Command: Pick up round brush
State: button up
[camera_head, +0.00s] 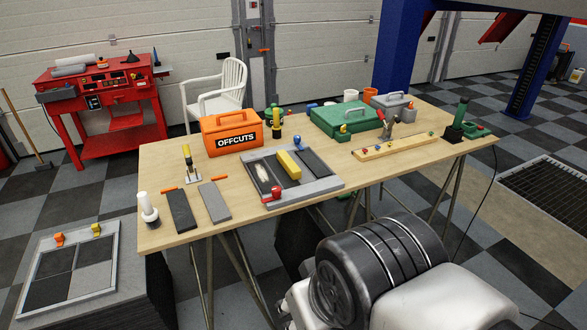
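A pale upright piece with a thick handle and a rounded, darker-banded base (148,208) stands at the near left corner of the wooden table (230,235). It may be the round brush, but it is too small to be sure. A yellow-and-black upright tool (276,124) stands behind the grey framed tray (318,187), right of the orange box. I cannot tell whether that one is a brush. My gripper is not in view; only dark and white parts of my arm fill the bottom right, well apart from these things.
An orange OFFCUTS box (230,134), dark slab (180,211), grey slab (214,202) and yellow-handled tool (188,165) crowd the left side. A green case (345,119) and long wooden board (395,146) lie to the right. A framed panel (70,266) sits lower left.

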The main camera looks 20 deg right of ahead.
aim_at(150, 215)
jog(key=i+j+u, duration=0.2)
jog(key=i+j, duration=0.2)
jog(key=i+j+u, duration=0.15)
jog(key=i+j, duration=0.15)
jog(key=i, duration=0.2)
jog(key=i+j+u, duration=0.2)
jog(key=i, duration=0.25)
